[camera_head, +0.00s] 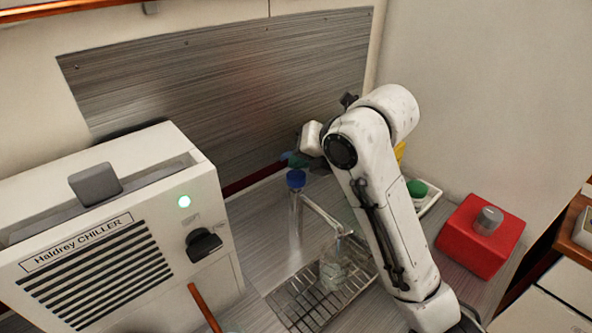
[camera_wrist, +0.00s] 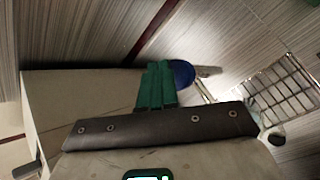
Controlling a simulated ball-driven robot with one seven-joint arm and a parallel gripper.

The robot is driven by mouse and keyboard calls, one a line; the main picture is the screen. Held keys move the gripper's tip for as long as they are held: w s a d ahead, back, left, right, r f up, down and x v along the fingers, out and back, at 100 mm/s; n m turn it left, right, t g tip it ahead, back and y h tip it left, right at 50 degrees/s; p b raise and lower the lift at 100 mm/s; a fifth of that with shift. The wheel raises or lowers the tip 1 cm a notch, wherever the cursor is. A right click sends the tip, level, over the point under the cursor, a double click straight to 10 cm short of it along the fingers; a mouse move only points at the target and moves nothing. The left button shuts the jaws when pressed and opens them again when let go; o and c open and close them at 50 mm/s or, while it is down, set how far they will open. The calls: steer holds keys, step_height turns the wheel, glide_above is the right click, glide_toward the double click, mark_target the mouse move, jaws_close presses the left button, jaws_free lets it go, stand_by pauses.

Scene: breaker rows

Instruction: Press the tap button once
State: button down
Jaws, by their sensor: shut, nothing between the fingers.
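The tap (camera_head: 315,212) is a metal post with a thin spout and a round blue button (camera_head: 295,178) on top. The blue button also shows in the wrist view (camera_wrist: 184,73), just right of the fingertips and partly covered by them. My gripper (camera_head: 291,158) has green fingers, which are closed together with nothing between them. In the head view the fingertips appear just above and behind the button; I cannot tell if they touch it. The fingers also show in the wrist view (camera_wrist: 156,72).
A clear glass vessel (camera_head: 334,270) stands on the drain grid (camera_head: 295,300) under the spout. A white chiller (camera_head: 105,235) with a green light stands at left. A red box (camera_head: 478,240) with a grey knob and a tray with a green-capped item (camera_head: 417,188) are at right.

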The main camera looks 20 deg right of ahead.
mark_target(300, 177)
steer(key=shift+r, duration=0.1)
steer(key=shift+r+p, duration=1.8)
steer(key=shift+r, duration=0.75)
steer(key=shift+f, duration=0.1)
